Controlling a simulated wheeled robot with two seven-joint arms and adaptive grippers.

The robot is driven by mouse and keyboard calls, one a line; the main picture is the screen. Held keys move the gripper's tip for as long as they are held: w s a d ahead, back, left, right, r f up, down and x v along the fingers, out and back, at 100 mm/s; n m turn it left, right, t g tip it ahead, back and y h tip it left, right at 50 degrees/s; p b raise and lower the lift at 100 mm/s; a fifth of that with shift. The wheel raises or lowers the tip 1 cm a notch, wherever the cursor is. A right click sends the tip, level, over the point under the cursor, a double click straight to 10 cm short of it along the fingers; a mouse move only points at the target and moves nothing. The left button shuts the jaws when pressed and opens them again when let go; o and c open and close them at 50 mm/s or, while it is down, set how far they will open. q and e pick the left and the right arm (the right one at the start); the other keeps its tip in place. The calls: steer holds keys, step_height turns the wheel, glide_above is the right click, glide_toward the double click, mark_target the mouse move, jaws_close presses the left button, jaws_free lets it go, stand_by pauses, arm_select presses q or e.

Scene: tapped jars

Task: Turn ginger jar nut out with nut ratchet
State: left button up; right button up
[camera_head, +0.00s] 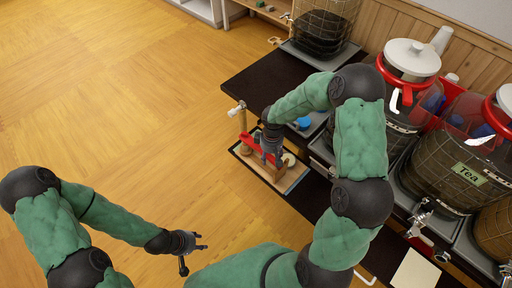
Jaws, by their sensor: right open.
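My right gripper (271,146) is low over a wooden board in a dark-edged tray (290,183), beside a red part (247,140) and an upright wooden post with a pale metal end (237,110). It is open; its fingertips are partly hidden. My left gripper (199,241) is above the floor at the lower middle, away from the counter. A short dark rod (183,266) shows below it; I cannot tell whether it is held. The nut ratchet and nut cannot be told apart for sure. No jar reads as ginger; one reads "Tea" (472,174).
Several large glass jars with taps stand along the dark counter (262,77) at the right, one with a white lid and red rim (411,58). A blue item (303,124) lies near my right forearm. A pale sheet (415,270) lies at lower right. The floor is clear at left.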

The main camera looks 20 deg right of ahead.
steer(key=shift+s+a, duration=0.25)
steer(key=shift+a, duration=0.15)
stand_by(0.3)
steer(key=shift+f, duration=0.1)
jaws_close()
steer(key=shift+w+d+r+p, duration=0.15)
steer(key=shift+r+p, duration=0.25)
steer(key=shift+r, duration=0.45)
steer(key=shift+r+p, duration=2.2)
steer(key=shift+r, duration=0.7)
